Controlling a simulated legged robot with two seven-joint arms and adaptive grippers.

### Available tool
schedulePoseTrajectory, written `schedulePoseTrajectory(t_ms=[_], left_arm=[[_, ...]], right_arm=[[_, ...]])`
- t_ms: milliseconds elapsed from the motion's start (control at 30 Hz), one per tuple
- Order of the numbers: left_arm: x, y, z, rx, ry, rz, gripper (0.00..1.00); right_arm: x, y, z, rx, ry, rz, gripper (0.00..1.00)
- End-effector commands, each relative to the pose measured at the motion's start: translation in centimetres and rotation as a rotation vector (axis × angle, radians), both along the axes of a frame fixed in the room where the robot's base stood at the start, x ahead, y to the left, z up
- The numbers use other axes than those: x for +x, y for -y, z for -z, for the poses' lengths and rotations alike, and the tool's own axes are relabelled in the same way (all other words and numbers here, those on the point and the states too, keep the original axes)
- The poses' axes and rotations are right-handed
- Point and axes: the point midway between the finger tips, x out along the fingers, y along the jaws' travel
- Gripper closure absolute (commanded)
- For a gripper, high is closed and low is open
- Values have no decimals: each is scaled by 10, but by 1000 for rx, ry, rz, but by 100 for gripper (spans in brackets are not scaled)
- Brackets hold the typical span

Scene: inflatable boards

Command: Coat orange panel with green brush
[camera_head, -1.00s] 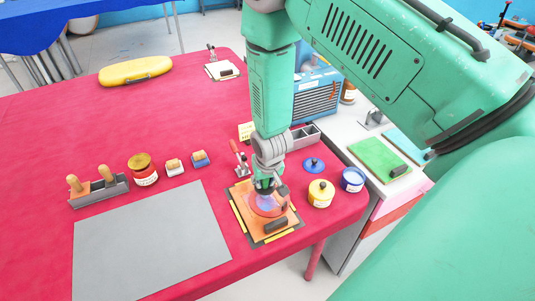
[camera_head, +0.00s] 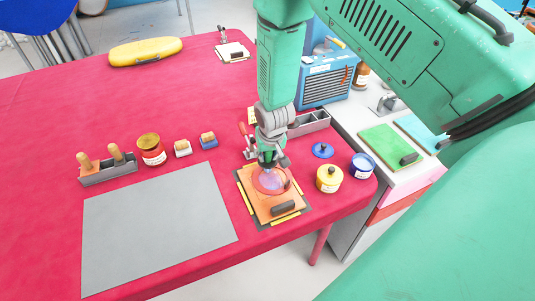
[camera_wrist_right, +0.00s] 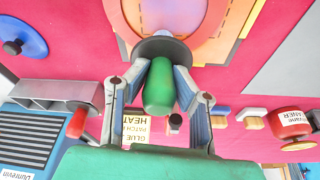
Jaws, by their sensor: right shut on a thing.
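The orange panel (camera_head: 262,207) lies on a dark mat with yellow strips near the right front of the red table. A black block (camera_head: 284,208) sits at its near edge. A pinkish-purple round patch (camera_head: 270,181) shows on its far half. My right gripper (camera_head: 267,162) is over the panel's far edge. In the wrist view it (camera_wrist_right: 160,92) is shut on the green brush (camera_wrist_right: 159,88), gripping the green handle below a dark round collar. The brush tip is mostly hidden by the collar, so contact with the panel is unclear. My left gripper is not in view.
Right of the panel stand a yellow jar (camera_head: 329,179), a blue-and-white jar (camera_head: 361,166) and a blue lid (camera_head: 323,151). A red-handled clamp (camera_head: 247,140) is close behind the gripper. A grey sheet (camera_head: 158,228) lies left. A blue toolbox (camera_head: 325,80) stands behind.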

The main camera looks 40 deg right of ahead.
Motion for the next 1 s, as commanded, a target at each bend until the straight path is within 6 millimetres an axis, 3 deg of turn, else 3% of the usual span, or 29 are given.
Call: schedulePoseTrajectory(t_ms=[567, 1000], left_arm=[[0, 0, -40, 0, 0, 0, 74], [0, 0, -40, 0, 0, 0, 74]], right_arm=[[1, 0, -57, -1, 3, -1, 100], [1, 0, -61, 0, 1, 0, 100]])
